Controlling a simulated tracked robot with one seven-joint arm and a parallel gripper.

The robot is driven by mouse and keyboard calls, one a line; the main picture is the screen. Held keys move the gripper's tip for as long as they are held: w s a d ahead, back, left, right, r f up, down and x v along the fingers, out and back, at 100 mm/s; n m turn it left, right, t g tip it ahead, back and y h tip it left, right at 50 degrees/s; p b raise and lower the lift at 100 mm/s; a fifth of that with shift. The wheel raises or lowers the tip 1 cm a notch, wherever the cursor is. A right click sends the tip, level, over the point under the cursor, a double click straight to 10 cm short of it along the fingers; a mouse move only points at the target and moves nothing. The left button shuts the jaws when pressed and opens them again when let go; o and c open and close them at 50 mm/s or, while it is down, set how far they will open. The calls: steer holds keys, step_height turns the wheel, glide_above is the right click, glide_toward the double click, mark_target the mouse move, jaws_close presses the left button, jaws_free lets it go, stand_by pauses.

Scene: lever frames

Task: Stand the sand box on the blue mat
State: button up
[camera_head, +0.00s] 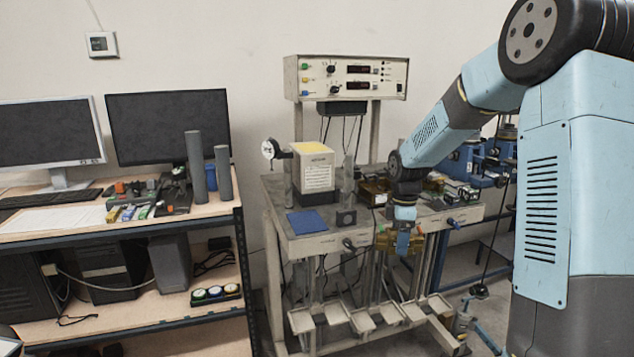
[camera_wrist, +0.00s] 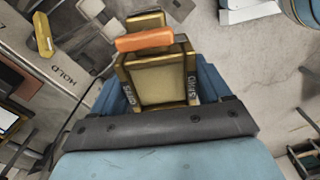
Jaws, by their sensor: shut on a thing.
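The sand box (camera_wrist: 160,80) is a brass-coloured box with a paler panel and an orange bar across its far end in the wrist view. The blue mat (camera_head: 307,222) lies flat and bare on the bench's front left corner, to the left of my gripper.
The bench (camera_head: 318,243) carries a cream block (camera_head: 313,170) behind the mat and a small dark block (camera_head: 346,217) just right of it. Clutter stands on the bench's right side. Trays (camera_head: 365,320) hang low in front. A desk with monitors (camera_head: 168,125) stands left.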

step_height(320, 180, down, 24)
steer(key=m, duration=1.6)
steer(key=shift+w+d+f+m, duration=0.15)
steer(key=shift+d+m, duration=0.2)
steer(key=shift+m, duration=0.05)
steer(key=shift+a, duration=0.1)
